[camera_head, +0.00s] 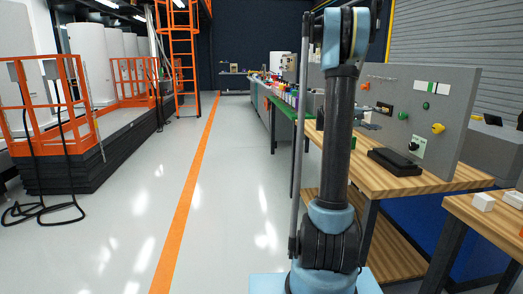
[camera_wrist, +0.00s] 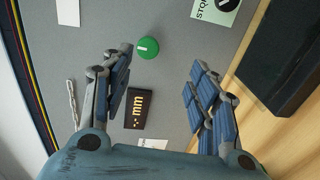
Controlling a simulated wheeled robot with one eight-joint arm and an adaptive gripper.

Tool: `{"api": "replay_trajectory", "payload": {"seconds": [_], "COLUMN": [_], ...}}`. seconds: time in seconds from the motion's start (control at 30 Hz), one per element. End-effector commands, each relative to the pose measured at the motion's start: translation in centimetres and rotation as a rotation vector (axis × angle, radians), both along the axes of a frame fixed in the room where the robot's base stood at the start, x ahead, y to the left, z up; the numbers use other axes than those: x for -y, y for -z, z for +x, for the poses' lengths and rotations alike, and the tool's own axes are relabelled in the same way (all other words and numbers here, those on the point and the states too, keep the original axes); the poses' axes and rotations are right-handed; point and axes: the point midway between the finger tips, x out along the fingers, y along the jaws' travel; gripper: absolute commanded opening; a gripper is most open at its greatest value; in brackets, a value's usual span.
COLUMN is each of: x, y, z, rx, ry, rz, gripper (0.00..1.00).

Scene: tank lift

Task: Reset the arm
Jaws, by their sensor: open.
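My arm (camera_head: 340,135) stands upright in the right half of the head view. My gripper (camera_wrist: 160,68) shows in the wrist view with its two blue-padded fingers apart and nothing between them. It faces a grey panel (camera_wrist: 185,60), which also stands on the wooden workbench in the head view (camera_head: 452,115). A green round button (camera_wrist: 148,47) and a black block with gold markings (camera_wrist: 139,108) show on the panel between and below the fingers. I cannot tell the exact distance from the fingers to the panel.
A black box (camera_head: 395,162) lies on the wooden workbench (camera_head: 440,181) before the panel. A second bench (camera_head: 490,222) is at the right edge. Orange-railed platforms (camera_head: 60,150) stand at left, with a black cable (camera_head: 45,208) on the floor. The aisle floor (camera_head: 235,185) is clear.

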Motion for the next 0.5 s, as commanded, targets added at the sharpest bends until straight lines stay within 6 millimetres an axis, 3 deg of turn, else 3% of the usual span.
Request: {"api": "replay_trajectory", "payload": {"seconds": [0.5], "x": [-9.9], "y": [3.6], "z": [-11.2], "rx": [0.077], "ry": [-0.035], "rz": [0.414], "gripper": [0.54]}}
